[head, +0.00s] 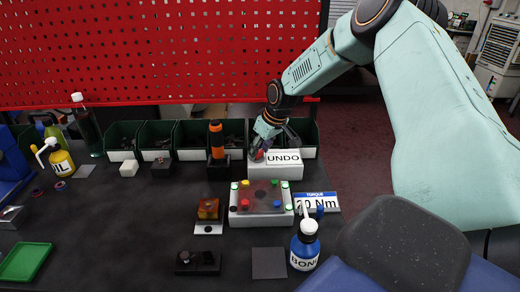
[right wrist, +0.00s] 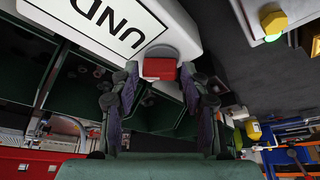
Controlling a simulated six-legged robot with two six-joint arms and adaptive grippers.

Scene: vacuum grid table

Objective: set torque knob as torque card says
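The torque card (head: 318,203) stands at the right of the table in the head view. It reads "TORQUE" and "0 Nm", with the first digit partly covered by a bottle's nozzle. A white box labelled UNDO (head: 288,172) has a red block-like piece (right wrist: 160,68) on its side. My right gripper (right wrist: 160,72) is at this red piece, with one finger on each side and small gaps showing. It also shows in the head view (head: 260,152). I cannot tell for certain which part is the torque knob. My left gripper is not in view.
A white block with coloured buttons (head: 262,217) sits in front of the UNDO box. An orange-black handle (head: 217,140) stands upright to the left. A blue BOND bottle (head: 305,250) stands front right. Green bins (head: 158,136) line the back.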

